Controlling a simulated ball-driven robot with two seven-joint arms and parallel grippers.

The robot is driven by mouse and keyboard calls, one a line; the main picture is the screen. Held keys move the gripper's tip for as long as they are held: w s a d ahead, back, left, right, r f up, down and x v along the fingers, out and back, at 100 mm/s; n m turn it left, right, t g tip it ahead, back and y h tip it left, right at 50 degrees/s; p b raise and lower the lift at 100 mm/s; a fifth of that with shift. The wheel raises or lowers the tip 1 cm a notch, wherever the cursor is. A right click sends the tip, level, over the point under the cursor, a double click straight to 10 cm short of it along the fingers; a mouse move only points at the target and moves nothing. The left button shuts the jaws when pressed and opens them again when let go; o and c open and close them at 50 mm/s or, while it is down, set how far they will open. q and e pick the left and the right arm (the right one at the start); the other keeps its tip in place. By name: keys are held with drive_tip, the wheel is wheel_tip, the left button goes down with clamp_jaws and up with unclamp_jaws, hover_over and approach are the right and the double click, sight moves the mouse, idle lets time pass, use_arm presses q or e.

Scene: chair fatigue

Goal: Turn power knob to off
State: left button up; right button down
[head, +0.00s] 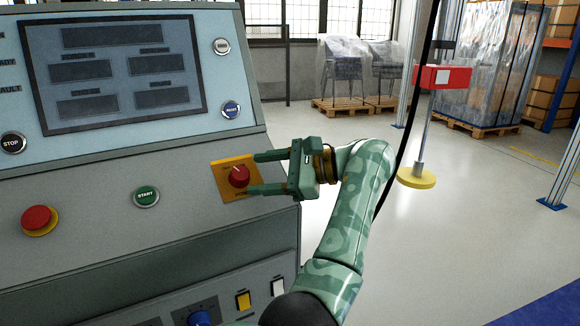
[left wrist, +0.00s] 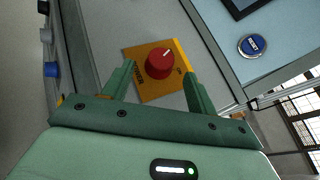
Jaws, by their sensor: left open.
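The power knob (head: 239,176) is a red knob on a yellow-orange plate (head: 226,187) at the right of the console's lower sloped panel. In the left wrist view the red knob (left wrist: 160,60) shows with a pale pointer mark on it and lettering on the plate (left wrist: 146,92). My left gripper (head: 256,173) is open, with one green finger above the knob and one below in the head view. In the left wrist view its fingers (left wrist: 160,77) stand on both sides of the knob, with gaps visible. Contact cannot be told. My right gripper is not in view.
The console has a green START button (head: 146,197), a red mushroom button (head: 38,219), a STOP button (head: 13,143), a RESET button (head: 231,110) and a screen (head: 115,72). A black cable hangs near my left arm, beside a yellow-footed fatigue tester (head: 417,178). Open floor lies to the right.

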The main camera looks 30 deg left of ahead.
use_arm(q)
drive_tip(key=v, duration=0.4)
drive_tip(key=shift+d+r, duration=0.3)
drive_tip(key=shift+f+v, duration=0.1)
drive_tip(key=shift+v, duration=1)
drive_tip(key=shift+f+v, duration=0.15)
drive_tip(key=shift+v, duration=1)
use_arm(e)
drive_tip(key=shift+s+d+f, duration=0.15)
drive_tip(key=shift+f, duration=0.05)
use_arm(q)
drive_tip(key=shift+w, duration=0.1)
